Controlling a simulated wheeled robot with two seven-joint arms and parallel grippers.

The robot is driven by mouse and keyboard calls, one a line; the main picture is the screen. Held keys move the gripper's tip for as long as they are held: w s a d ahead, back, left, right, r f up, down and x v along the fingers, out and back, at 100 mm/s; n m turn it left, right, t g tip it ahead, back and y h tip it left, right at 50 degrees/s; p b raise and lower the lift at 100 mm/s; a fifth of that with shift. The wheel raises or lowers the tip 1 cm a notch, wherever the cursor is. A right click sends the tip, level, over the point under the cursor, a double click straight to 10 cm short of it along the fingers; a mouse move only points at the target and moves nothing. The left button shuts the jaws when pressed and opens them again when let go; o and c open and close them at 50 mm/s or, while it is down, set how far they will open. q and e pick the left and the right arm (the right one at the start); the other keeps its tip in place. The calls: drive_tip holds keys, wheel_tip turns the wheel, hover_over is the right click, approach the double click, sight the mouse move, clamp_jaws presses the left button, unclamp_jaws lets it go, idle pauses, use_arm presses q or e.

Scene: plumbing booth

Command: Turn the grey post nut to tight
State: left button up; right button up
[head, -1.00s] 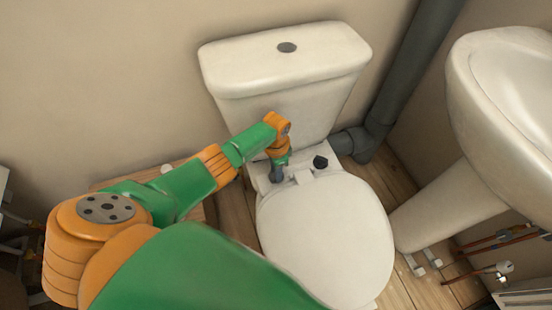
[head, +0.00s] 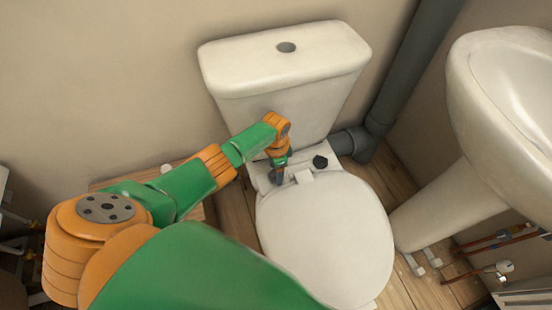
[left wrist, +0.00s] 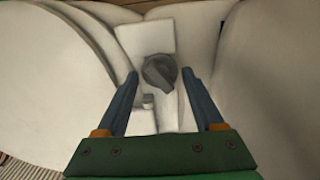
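The grey post nut (left wrist: 159,71) shows in the left wrist view as a dark grey round knob with a raised bar across it, on a white hinge plate (left wrist: 146,38) of the toilet. My left gripper (left wrist: 160,76) is open, with one finger on each side of the nut. A narrow gap seems to show between each fingertip and the nut. My right gripper is in neither view.
A second, dark nut (head: 320,162) stands on the hinge area to the right. The white cistern (head: 285,65) rises close behind the gripper, and the closed toilet lid (head: 325,235) lies in front. A basin (head: 500,85) stands at the right.

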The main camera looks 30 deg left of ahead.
use_arm(q)
wheel_tip(320, 180, up, 4)
drive_tip(key=p, duration=0.3)
drive_tip(key=shift+r, duration=0.1)
wheel_tip(320, 180, up, 3)
drive_tip(key=shift+f+p, duration=0.15)
drive_tip(key=shift+p, duration=0.65)
drive_tip(key=shift+r, duration=0.2)
drive_tip(key=shift+f, duration=0.1)
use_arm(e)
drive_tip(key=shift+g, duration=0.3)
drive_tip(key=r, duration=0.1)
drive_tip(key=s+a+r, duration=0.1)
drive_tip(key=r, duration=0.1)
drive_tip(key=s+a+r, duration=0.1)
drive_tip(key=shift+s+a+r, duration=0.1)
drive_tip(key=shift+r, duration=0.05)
